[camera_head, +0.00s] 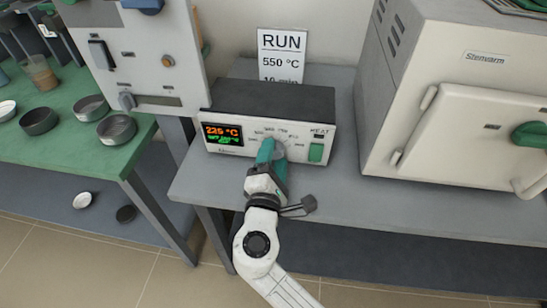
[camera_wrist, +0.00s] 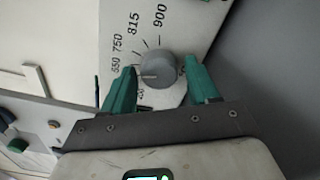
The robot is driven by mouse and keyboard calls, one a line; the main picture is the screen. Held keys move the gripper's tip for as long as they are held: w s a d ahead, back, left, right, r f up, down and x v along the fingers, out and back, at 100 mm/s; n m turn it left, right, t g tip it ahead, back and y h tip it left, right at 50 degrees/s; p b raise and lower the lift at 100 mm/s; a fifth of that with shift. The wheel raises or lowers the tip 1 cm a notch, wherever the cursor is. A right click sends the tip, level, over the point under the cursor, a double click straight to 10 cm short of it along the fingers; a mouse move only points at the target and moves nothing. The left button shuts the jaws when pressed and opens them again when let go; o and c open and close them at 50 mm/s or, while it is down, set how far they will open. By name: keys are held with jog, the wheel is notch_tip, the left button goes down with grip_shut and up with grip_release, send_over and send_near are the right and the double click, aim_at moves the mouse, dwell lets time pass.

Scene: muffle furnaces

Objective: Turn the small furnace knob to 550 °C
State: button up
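The small furnace controller (camera_head: 265,105) is a dark-topped box with a pale front on the grey bench. Its display (camera_head: 222,134) shows an orange 225 °C above a green line too small to read. The round grey knob (camera_wrist: 158,67) shows in the wrist view, with a pale pointer line toward the left. Printed numbers around it include 750, 815 and 900; one at the left looks like 550. My gripper (camera_head: 271,151) is at the knob in the head view. Its green fingers are open on either side of the knob, with small gaps.
A sign (camera_head: 282,57) reads RUN 550 °C. A large furnace (camera_head: 460,100) stands at the right. A green table (camera_head: 60,150) with several dishes is at the left.

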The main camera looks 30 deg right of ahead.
jog(key=shift+o, duration=0.7)
jog(key=v, duration=1)
jog(key=shift+s+a, duration=0.25)
jog(key=shift+s, duration=0.05)
